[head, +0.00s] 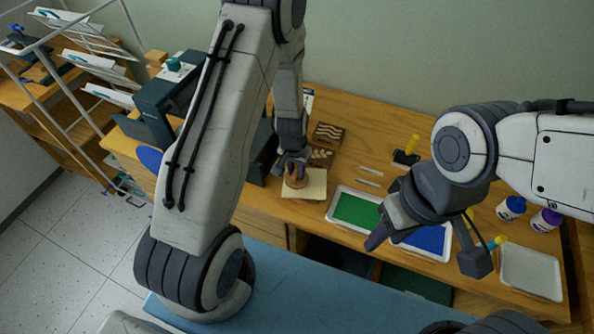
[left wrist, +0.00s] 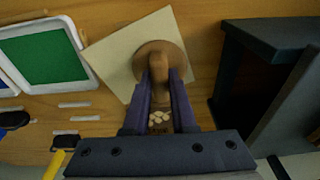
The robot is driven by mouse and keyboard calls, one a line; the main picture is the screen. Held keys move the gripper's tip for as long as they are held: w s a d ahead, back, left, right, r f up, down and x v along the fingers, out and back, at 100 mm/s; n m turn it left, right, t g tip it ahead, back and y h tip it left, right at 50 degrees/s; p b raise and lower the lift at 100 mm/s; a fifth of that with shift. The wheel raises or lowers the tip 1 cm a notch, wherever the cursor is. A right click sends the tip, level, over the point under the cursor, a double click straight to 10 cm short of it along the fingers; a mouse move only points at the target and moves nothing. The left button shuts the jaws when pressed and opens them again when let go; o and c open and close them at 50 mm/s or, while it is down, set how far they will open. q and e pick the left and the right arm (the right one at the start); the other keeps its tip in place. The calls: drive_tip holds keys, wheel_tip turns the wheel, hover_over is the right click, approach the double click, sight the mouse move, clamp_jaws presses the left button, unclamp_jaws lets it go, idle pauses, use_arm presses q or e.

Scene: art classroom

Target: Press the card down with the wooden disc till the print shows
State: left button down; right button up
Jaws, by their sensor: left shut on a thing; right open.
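The round wooden disc (head: 296,183) rests on or just over the cream card (head: 316,184) on the wooden table. In the left wrist view the disc (left wrist: 179,52) lies over the right part of the card (left wrist: 112,58), which looks flat and blank on top. My left gripper (head: 292,165) is shut on the disc's upright handle; its fingers also show in the left wrist view (left wrist: 159,85). A pale paw-like motif (left wrist: 160,118) shows between the fingers past the card's edge. The card's underside is hidden. My right gripper (head: 385,226) is open and empty above the ink trays.
Two carved blocks (head: 329,133) lie behind the card. A green ink tray (head: 331,212), a blue one (head: 440,258) and a pale empty tray (head: 530,272) are to the right. A yellow-handled roller (head: 411,146) and bottles (head: 511,207) stand nearby. A dark press-like object (head: 152,116) is left.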

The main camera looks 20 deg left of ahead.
use_arm(q)
drive_tip(key=shift+s, duration=0.1)
idle(0.4)
wheel_tip(320, 180, up, 7)
drive_tip(key=p, duration=0.6)
drive_tip(key=shift+p, duration=0.35)
